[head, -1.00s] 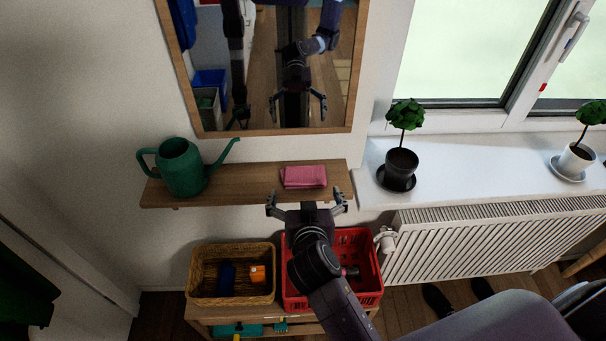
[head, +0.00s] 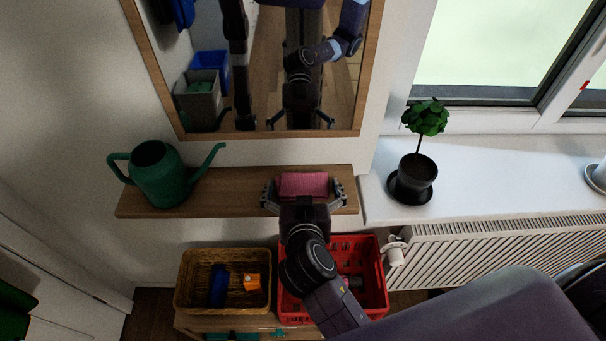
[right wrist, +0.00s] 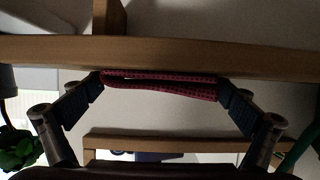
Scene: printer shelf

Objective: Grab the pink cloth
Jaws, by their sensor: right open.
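The folded pink cloth (head: 304,185) lies on the wooden wall shelf (head: 232,185), near its right part. My right gripper (head: 303,188) is open at the shelf's front edge, with one finger to the left and one to the right of the cloth. In the right wrist view the cloth (right wrist: 160,83) shows edge-on between the two spread fingers (right wrist: 160,108), close to the shelf edge (right wrist: 200,55). I cannot tell whether the fingers touch it. My left gripper is not seen directly.
A green watering can (head: 161,176) stands on the shelf's left part. A mirror (head: 270,70) hangs above the shelf. A potted plant (head: 414,175) stands on the sill at right. A wicker basket (head: 190,300) and a red crate (head: 377,290) are below, a radiator (head: 500,250) at right.

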